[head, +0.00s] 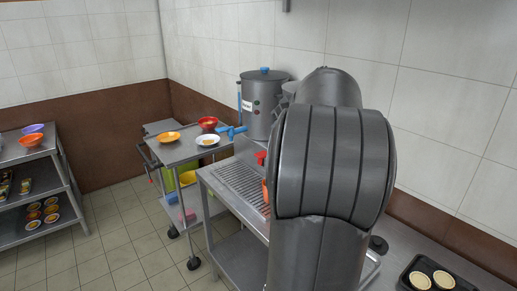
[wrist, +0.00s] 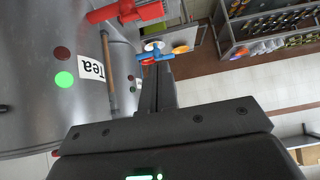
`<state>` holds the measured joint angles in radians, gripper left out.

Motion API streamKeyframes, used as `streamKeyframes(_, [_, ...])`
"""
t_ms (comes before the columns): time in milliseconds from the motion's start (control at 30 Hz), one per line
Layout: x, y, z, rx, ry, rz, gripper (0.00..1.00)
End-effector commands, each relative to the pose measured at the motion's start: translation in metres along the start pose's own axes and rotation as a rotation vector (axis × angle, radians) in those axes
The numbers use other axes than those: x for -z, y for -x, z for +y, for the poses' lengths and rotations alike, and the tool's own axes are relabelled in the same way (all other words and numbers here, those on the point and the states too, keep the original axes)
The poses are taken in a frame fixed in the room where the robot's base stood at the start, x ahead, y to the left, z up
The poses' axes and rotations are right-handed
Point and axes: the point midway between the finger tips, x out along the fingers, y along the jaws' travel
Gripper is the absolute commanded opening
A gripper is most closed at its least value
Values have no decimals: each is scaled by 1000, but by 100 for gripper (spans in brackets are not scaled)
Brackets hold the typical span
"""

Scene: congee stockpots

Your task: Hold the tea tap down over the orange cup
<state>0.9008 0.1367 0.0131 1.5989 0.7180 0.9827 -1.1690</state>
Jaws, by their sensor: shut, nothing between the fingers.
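In the wrist view a grey urn (wrist: 40,30) with a "Tea" label (wrist: 91,67) fills the left side. A red tap (wrist: 127,11) juts out near its top edge; a red tap handle (head: 261,157) also shows in the head view, beside my arm. An orange cup (head: 265,190) shows as a sliver below that handle, mostly hidden by my arm. My gripper (wrist: 157,72) is shut and empty, beside the urn and apart from the red tap. In the head view my arm hides the gripper and the Tea urn's body.
Another grey urn (head: 265,105) has a blue tap (head: 231,130), also in the wrist view (wrist: 156,57). A slatted drip grate (head: 243,184) lies on the steel counter. A cart (head: 172,152) with bowls and plates stands behind. A black tray (head: 437,275) is at front right.

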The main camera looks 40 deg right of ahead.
Motion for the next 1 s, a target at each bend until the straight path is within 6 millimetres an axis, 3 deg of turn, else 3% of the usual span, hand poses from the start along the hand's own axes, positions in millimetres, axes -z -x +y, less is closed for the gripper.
streamKeyframes(467, [0,-7,2,0,0,1,0])
streamKeyframes(1000, [-6,-107,2,2,-3,-1,0])
